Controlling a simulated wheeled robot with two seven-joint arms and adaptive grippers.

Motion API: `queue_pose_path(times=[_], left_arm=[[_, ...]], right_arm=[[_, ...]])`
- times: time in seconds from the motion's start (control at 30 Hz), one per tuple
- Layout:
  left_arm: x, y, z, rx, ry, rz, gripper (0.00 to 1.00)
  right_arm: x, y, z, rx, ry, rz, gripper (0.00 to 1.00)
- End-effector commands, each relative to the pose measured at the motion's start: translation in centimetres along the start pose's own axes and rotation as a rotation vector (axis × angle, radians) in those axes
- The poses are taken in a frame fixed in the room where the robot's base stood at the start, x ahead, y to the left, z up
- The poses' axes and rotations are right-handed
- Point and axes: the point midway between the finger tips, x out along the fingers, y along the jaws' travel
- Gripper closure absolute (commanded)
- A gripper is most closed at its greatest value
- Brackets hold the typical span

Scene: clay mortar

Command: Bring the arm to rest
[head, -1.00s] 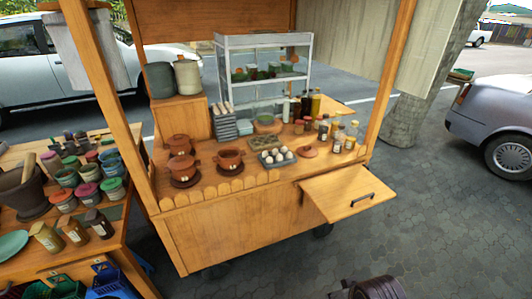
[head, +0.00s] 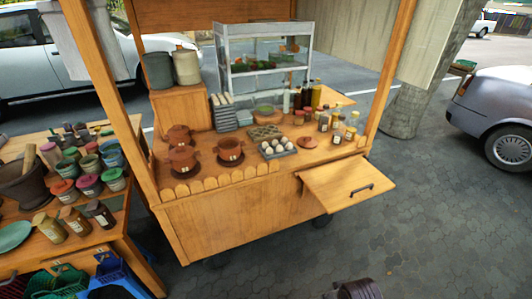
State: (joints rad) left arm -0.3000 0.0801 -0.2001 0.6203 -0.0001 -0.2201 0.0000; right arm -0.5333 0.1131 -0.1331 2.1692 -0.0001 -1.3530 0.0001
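Neither gripper shows in the head view. Only a dark, rounded part, which looks like a piece of my own arm, shows at the bottom edge right of centre; no fingertips are visible on it. The dark clay mortar (head: 24,187) stands on the wooden side table (head: 22,249) at the left, partly cut off by the picture's edge. A light wooden pestle (head: 29,158) leans up out of it.
The wooden food cart (head: 235,225) stands in the middle, with clay pots (head: 181,158), a tray of eggs (head: 278,149) and bottles on top. Its side shelf (head: 345,185) sticks out at the right. Paved ground (head: 440,225) at the right is clear.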

Motion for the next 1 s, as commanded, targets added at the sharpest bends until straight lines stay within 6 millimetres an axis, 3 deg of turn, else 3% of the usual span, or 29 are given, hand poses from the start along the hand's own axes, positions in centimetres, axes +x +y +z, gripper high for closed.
queue_pose_path(times=[0.2,0.57,1.0], left_arm=[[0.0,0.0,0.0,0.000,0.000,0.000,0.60],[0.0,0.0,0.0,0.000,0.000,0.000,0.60],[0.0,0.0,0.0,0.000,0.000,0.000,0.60]], right_arm=[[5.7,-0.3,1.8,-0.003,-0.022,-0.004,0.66],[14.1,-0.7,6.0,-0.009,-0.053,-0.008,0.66],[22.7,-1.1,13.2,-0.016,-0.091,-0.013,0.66]])
